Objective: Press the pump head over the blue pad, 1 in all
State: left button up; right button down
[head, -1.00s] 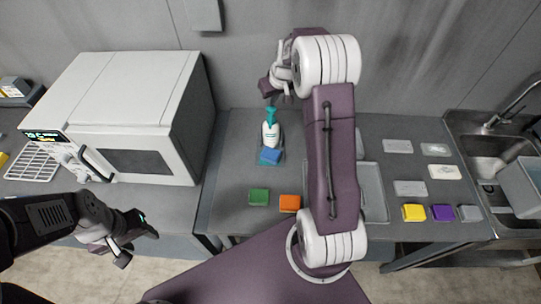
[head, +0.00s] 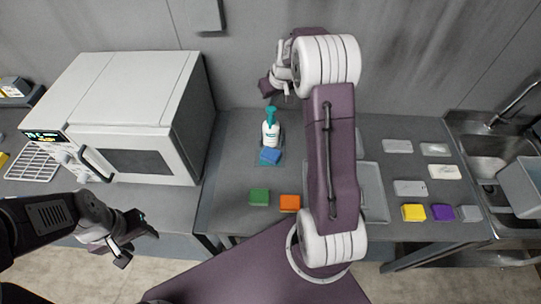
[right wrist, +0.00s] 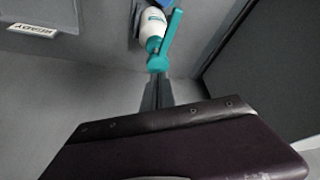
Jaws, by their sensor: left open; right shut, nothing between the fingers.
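A white pump bottle (head: 270,135) with a teal pump head (head: 271,113) stands upright at the back of the counter. A blue pad (head: 270,155) lies just in front of it. My right gripper (head: 267,90) is shut and empty, close behind and above the pump head in the head view. In the right wrist view its fingers (right wrist: 157,92) point at the teal head (right wrist: 158,64), with the bottle (right wrist: 152,28) beyond; I cannot tell whether they touch. My left gripper (head: 136,246) is open and empty, low at left, away from the bottle.
A white oven (head: 125,100) stands left of the bottle. Green (head: 259,196) and orange (head: 290,202) blocks lie in front. A grey tray (head: 373,190) is partly behind my right arm. Yellow (head: 413,212) and purple (head: 442,212) blocks and a sink (head: 488,160) are at right.

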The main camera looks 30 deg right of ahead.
aim_at(271, 108)
jog(key=shift+f, duration=0.1)
jog(key=shift+f+b, duration=1.35)
jog(key=shift+f, duration=0.15)
jog(key=shift+r, duration=0.1)
jog(key=shift+r+p, duration=1.25)
jog(key=shift+r, duration=0.2)
notch_tip(271, 108, up, 6)
jog(key=p, duration=0.4)
jog(key=shift+p, duration=0.4)
